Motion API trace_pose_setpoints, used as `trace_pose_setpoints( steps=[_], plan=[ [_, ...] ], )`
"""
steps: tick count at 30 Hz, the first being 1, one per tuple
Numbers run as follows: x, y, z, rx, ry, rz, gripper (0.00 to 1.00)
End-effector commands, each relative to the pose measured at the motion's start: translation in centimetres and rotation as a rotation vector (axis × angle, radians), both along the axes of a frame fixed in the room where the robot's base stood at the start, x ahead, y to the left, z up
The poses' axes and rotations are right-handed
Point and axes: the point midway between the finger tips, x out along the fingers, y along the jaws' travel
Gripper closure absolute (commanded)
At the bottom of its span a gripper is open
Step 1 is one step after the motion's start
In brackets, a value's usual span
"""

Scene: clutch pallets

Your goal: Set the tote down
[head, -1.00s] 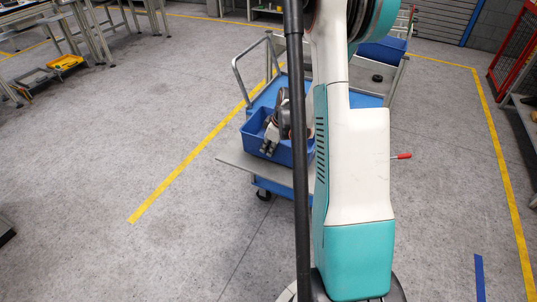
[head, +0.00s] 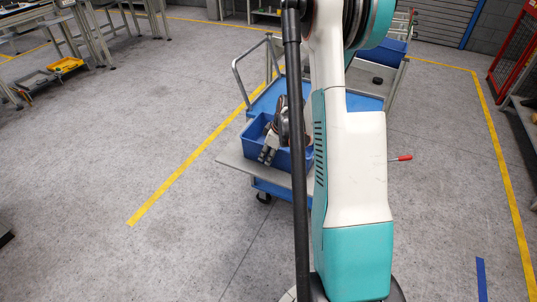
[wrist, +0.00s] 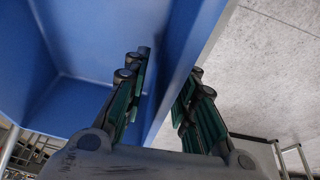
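The blue tote (head: 255,137) appears to rest on the grey board at the near end of a trolley; my arm hides its right part. In the wrist view, the fingers of my gripper (wrist: 168,70) straddle one wall of the tote (wrist: 75,45). One finger is inside the tote and the other outside. Gaps show between the pads and the wall, so the gripper looks open. The part of the tote in the wrist view looks empty.
The trolley (head: 237,168) has a blue deck and a metal handle frame. Another blue bin (head: 392,50) stands behind my arm. Workbenches stand at the upper left and a red mesh fence (head: 512,50) at the right. The floor to the left is clear.

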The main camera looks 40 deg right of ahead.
Motion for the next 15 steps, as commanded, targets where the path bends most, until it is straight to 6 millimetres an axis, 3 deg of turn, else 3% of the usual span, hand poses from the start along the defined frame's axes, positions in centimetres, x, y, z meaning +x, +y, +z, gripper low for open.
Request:
trace_pose_setpoints(
  steps=[5,15],
  plan=[
    [-0.6,-0.1,2.3,0.0,0.0,-0.001,0.75],
    [-2.8,-0.6,8.8,0.0,0.0,-0.001,0.75]
  ],
)
